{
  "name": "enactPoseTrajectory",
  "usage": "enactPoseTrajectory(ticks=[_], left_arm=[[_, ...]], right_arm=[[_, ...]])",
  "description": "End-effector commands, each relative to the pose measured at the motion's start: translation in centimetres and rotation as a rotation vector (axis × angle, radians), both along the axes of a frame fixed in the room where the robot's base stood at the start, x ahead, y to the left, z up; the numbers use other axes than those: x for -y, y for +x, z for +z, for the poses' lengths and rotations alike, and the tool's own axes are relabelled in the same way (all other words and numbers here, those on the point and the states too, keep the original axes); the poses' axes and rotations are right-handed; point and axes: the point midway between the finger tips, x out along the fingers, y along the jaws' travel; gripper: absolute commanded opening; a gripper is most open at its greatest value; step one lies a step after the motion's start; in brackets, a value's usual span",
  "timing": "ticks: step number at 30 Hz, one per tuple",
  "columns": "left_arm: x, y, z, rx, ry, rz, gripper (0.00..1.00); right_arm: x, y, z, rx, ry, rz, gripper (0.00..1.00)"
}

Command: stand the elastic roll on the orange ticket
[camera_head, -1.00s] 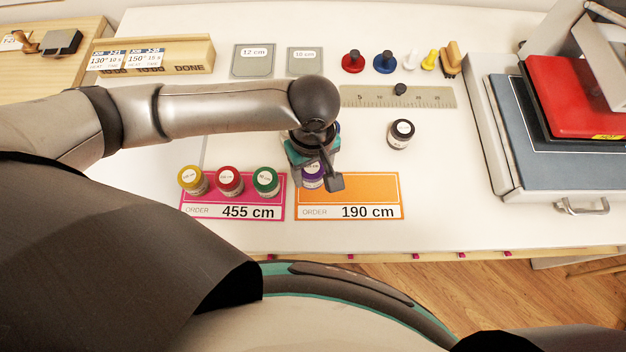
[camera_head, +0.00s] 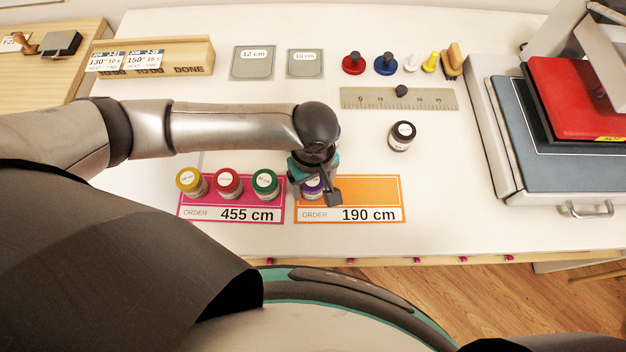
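The orange ticket (camera_head: 375,190) lies flat near the front of the table, marked 190 cm. My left gripper (camera_head: 316,188) is over its left end, pointing down and shut around a purple roll (camera_head: 313,187) with a white top label. The roll is upright and over the ticket's left part. The gripper partly hides it, and I cannot tell if its base touches the ticket. A dark roll (camera_head: 401,137) with a white label stands alone behind the ticket. My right gripper is not in view.
Yellow (camera_head: 191,183), red (camera_head: 228,184) and green (camera_head: 265,184) rolls stand on the pink ticket (camera_head: 206,214) to the left. A ruler (camera_head: 430,99) lies behind. A press (camera_head: 500,165) stands at right. The ticket's right half is clear.

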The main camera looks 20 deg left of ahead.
Motion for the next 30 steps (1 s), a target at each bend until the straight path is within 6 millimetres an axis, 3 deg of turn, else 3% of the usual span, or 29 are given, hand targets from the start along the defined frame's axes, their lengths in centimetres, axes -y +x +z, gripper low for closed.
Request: enactPoseTrajectory(ticks=[3,13,30], left_arm=[[0.0,0.0,0.0,0.000,0.000,0.000,0.92],[0.0,0.0,0.4,0.001,-0.001,0.000,0.92],[0.0,0.0,11.1,0.000,-0.001,0.000,0.92]], right_arm=[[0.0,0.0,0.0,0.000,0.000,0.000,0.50],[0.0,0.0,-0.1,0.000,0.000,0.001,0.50],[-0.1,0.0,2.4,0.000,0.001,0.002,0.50]])
